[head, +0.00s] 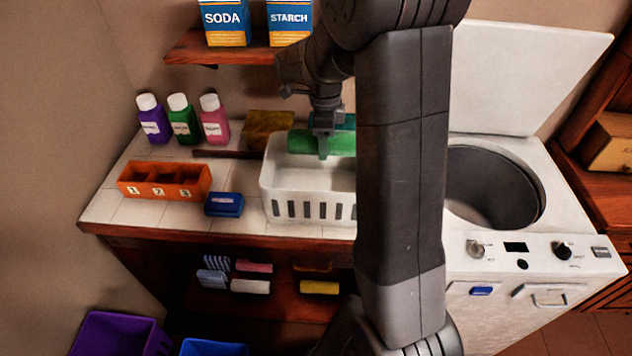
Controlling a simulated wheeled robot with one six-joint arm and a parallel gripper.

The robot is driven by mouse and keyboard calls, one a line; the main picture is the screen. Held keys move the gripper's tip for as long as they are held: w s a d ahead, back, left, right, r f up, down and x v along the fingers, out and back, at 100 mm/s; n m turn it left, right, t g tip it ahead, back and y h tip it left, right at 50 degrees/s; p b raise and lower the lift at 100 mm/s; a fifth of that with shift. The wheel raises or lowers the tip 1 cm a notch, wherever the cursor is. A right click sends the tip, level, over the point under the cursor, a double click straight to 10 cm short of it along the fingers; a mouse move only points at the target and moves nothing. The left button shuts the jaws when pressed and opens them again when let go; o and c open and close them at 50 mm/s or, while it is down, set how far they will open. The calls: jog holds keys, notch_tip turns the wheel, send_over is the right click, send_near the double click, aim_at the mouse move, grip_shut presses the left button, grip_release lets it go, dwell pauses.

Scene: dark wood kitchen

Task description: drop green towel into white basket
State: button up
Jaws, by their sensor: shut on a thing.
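My gripper (323,146) is shut on the green towel (305,142), a rolled green piece. It holds the towel over the back part of the white basket (290,207). The basket stands on the white tiled counter and has slots in its front wall. My arm hides the basket's right end and the right end of the towel. I cannot tell whether the towel touches the basket's rim.
On the counter are an orange divided box (165,181), a blue box (224,204), and purple, green and pink bottles (215,122). A wooden shelf (215,50) holds soda and starch boxes. The washer (535,200) stands open at right.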

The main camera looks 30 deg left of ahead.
notch_tip(320, 180, down, 5)
jog(key=b, duration=0.3)
jog(key=shift+r, duration=0.1)
jog(key=o, duration=1.2)
jog(key=shift+c, duration=0.2)
jog(key=shift+r, duration=0.1)
notch_tip(320, 180, up, 14)
jog(key=shift+f+b, duration=0.2)
jog(key=shift+b, duration=0.4)
